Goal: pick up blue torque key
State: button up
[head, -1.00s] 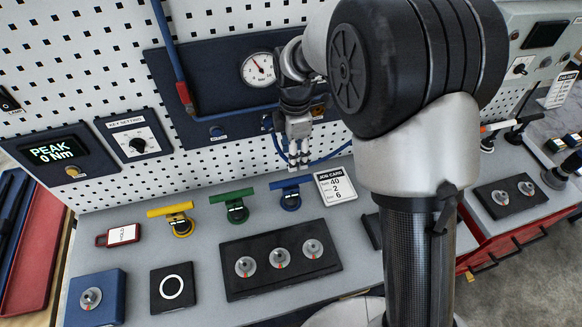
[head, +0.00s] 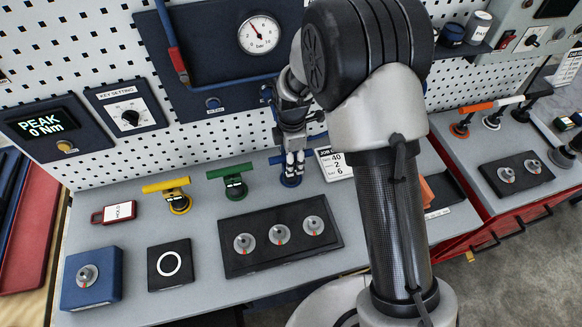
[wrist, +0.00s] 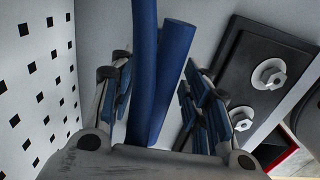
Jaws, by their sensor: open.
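The blue torque key (head: 291,181) stands on the grey worktop, right of the green key, with its T-bar partly hidden by my fingers in the head view. My gripper (head: 294,165) points down over it with its fingertips at about the bar's height. In the wrist view my fingers (wrist: 160,85) are apart, with blue round bars (wrist: 172,75) between them. I cannot tell which of these bars belongs to the key, or whether the fingers touch it.
A green key (head: 234,185) and a yellow key (head: 177,198) stand to the left. The job card (head: 334,165) is close on the right. A black tray (head: 262,262) with three knobs lies in front. The perforated panel (head: 120,165) rises behind.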

notch_tip(320, 180, down, 3)
jog(key=shift+a+f, duration=0.1)
jog(key=shift+a, duration=0.05)
grip_shut()
dwell(0.4)
